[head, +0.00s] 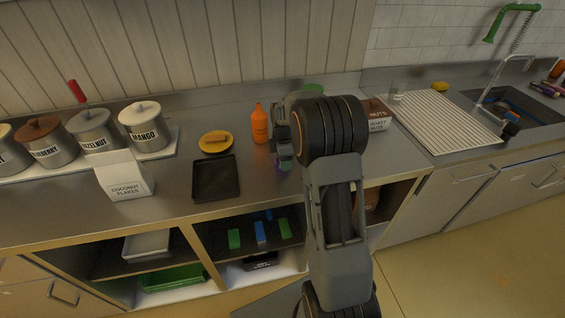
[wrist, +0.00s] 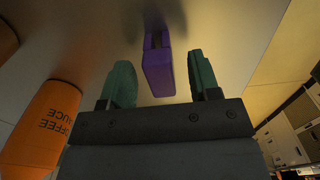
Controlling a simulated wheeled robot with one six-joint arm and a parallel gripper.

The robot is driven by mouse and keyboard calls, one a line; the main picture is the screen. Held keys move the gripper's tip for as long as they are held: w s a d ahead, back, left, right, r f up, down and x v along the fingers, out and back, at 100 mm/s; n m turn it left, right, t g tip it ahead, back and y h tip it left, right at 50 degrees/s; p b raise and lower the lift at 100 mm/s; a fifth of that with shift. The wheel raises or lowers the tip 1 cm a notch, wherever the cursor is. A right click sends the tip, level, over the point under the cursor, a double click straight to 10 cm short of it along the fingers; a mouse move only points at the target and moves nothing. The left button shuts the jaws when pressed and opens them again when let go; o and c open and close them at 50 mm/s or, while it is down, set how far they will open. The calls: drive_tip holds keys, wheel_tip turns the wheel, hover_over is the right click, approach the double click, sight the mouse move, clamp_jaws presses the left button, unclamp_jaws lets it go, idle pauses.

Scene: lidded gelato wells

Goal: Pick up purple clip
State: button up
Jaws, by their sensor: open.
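The purple clip (wrist: 158,66) is a small purple block-like piece on the steel counter, seen in the wrist view just ahead of and between my fingertips. My gripper (wrist: 161,80) is open, with a green finger on each side of the clip and a gap to each; whether the tips reach its height is hard to tell. In the head view my gripper (head: 283,163) points down at the counter, and only a sliver of purple (head: 281,167) shows by the fingers. My arm hides the rest.
An orange sauce bottle (head: 260,124) stands close to the left of my gripper, also in the wrist view (wrist: 40,125). A black tray (head: 216,178) and yellow dish (head: 215,143) lie further left. A roast nuts box (head: 378,117) stands to the right.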

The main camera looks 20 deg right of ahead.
drive_tip(key=shift+f, duration=0.1)
drive_tip(key=c, duration=1)
drive_tip(key=shift+r, duration=0.55)
wheel_tip(320, 180, up, 2)
drive_tip(key=shift+s+r+b, duration=0.1)
drive_tip(key=shift+r+b, duration=0.1)
drive_tip(key=shift+b, duration=0.3)
drive_tip(key=s+r, duration=0.3)
drive_tip(key=s, duration=0.1)
drive_tip(key=s+r+b, duration=0.1)
drive_tip(key=s+r, duration=0.2)
drive_tip(key=s, duration=0.2)
drive_tip(key=s+r+b, duration=0.1)
drive_tip(key=s+r, duration=0.2)
drive_tip(key=s, duration=0.1)
drive_tip(key=shift+s+d+r, duration=0.25)
drive_tip(key=shift+s+d, duration=0.15)
